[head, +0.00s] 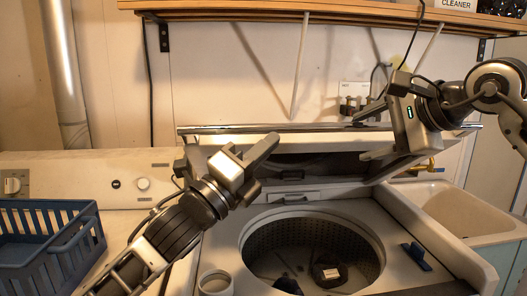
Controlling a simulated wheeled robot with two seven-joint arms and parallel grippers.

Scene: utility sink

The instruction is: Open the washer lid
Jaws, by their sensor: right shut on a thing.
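The washer lid (330,151) is raised and tilted back above the open washer (405,235). Its top edge runs across the middle of the head view. My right gripper (374,132) is at the right part of the lid, shut on the lid's edge, with one finger above the edge and one below. My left gripper (228,150) is in front of the lid's left part, open and empty. It hides some of the lid behind it. The round drum (262,240) is uncovered and holds dark items.
A blue basket (85,226) stands at the left. A white utility sink (455,210) with a brass tap is at the right. A wooden shelf (340,14) runs along the wall above. A blue object (416,256) and a pale cup (214,283) are beside the drum opening.

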